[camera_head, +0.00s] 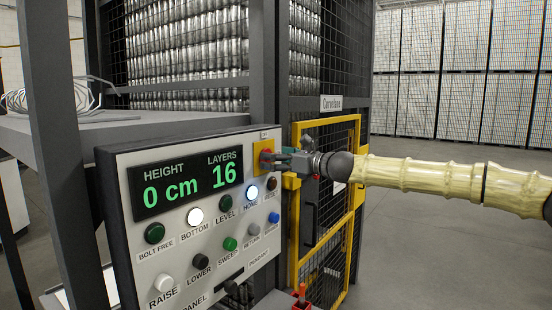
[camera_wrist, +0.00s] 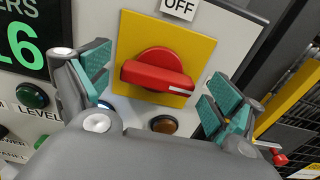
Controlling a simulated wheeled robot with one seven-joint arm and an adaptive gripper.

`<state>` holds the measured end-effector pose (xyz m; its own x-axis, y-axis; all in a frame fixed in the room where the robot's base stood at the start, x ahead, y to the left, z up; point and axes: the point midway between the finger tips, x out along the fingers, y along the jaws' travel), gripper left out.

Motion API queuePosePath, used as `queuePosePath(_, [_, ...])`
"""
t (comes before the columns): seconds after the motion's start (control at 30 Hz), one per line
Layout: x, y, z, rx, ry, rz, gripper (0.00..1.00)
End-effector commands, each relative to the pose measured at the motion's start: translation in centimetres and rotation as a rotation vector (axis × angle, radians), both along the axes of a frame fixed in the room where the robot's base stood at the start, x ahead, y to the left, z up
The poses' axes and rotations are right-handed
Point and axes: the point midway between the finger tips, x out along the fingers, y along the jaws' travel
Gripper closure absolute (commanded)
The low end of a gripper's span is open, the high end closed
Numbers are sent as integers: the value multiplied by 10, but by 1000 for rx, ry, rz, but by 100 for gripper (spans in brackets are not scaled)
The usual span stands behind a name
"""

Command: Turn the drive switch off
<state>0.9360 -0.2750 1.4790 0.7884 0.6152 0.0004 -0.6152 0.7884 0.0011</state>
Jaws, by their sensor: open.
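The drive switch (camera_wrist: 158,73) is a red rotary handle on a yellow square plate in the wrist view. Its handle lies nearly horizontal, slightly tilted, with a white mark at its right end. A label reading OFF (camera_wrist: 180,8) sits above the plate. My gripper (camera_wrist: 152,85) is open, with one teal-padded finger on each side of the handle and a gap to both.
The control panel (camera_head: 125,225) has a display (camera_head: 185,185) reading 0 cm and 16 layers, with several buttons and lamps below. A yellow-framed mesh gate (camera_head: 325,215) stands right of the panel, close to my arm. Open floor (camera_head: 420,250) lies further right.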

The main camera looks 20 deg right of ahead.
Motion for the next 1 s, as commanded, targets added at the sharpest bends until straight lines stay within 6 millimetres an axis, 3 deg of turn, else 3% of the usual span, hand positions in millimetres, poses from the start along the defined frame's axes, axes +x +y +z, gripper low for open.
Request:
queuePosePath(0.17, [0, 0, 0, 0, 0, 0, 9])
queuePosePath(0.4, [0, 0, 0, 0, 0, 0, 53])
queuePosePath(0.77, [0, -1, -1, -28, -23, -2, 53])
queuePosePath(1.0, [-1, -1, -4, -133, -105, -3, 53])
